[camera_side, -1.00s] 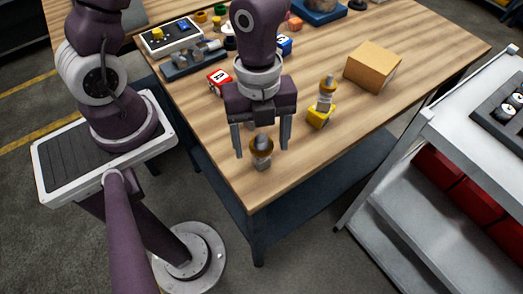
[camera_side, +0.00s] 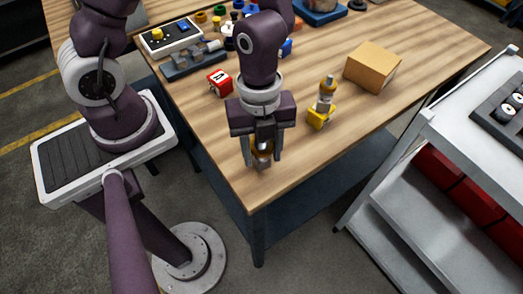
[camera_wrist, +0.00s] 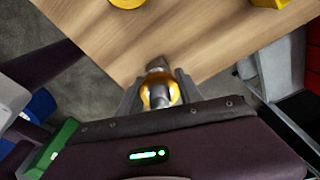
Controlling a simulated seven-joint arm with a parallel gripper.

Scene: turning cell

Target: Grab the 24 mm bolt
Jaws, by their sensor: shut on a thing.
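My gripper (camera_side: 262,160) is lowered at the near corner of the wooden table, pointing down. Its fingers are shut on a bolt-like piece (camera_side: 261,152) with a brass-coloured round part and a grey part. In the wrist view this piece (camera_wrist: 160,92) sits between the two fingers, its grey end reaching toward the table. The fingers hide part of its sides. I cannot read a size on it. A similar grey and brass-coloured piece (camera_side: 326,88) stands on a yellow block (camera_side: 320,117) to the right of my gripper.
A cardboard box (camera_side: 372,66) stands at the right on the table (camera_side: 335,150). A red block marked A (camera_side: 219,83) lies to the left of my gripper. A grey holder (camera_side: 192,58) and a control box (camera_side: 171,37) are at the back left. A grey cart (camera_side: 440,165) stands right.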

